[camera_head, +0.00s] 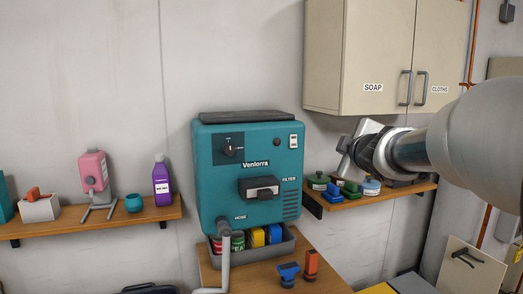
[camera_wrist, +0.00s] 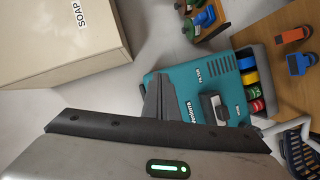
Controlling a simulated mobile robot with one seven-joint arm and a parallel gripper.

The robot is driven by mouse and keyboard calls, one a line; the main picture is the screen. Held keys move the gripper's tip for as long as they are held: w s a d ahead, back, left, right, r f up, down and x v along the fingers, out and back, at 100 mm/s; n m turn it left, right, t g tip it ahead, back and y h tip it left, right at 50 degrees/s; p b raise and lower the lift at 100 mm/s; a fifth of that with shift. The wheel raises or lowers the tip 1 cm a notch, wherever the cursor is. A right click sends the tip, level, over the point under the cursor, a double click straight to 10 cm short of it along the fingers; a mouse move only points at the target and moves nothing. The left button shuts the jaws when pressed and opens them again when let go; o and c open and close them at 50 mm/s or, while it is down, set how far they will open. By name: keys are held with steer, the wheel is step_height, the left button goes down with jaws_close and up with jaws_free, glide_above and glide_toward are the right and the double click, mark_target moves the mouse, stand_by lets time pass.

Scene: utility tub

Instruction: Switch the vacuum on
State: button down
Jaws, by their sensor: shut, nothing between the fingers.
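The vacuum is a teal wall-mounted box (camera_head: 215,190) marked Venlorra, in the middle of the head view. Its front has a dark dial (camera_head: 229,150), a small round dark button (camera_head: 276,142) and a white rocker switch (camera_head: 293,141) at the upper right. A dark filter block (camera_head: 264,188) sits lower down. My gripper (camera_head: 345,160) is to the right of the vacuum, apart from it in the picture, shut and empty. In the wrist view the shut dark fingers (camera_wrist: 160,98) overlap the vacuum (camera_wrist: 210,65); dial and switch cannot be made out there.
A beige cabinet (camera_head: 375,50) hangs above right, close over my arm. A wooden shelf (camera_head: 380,196) with small brushes and jars is behind my gripper. A tray (camera_head: 285,248) of coloured items is under the vacuum. A left shelf (camera_head: 95,222) holds bottles.

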mark_target(294, 146)
steer(key=w+a+f+n+y, duration=0.3)
steer(key=w+n+y, duration=0.3)
steer(key=w+n, duration=0.1)
steer(key=shift+w+a+n+b, duration=0.3)
steer(key=shift+n+b, duration=0.1)
steer(key=shift+n, duration=0.5)
steer(key=shift+w, duration=0.15)
steer(key=p+x, duration=0.2)
steer(key=x, duration=1.1)
steer(key=shift+w+a+p, duration=0.1)
steer(key=shift+w+p, duration=0.05)
steer(key=shift+p, duration=0.2)
steer(key=shift+w+a, duration=0.1)
steer(key=shift+w, duration=0.1)
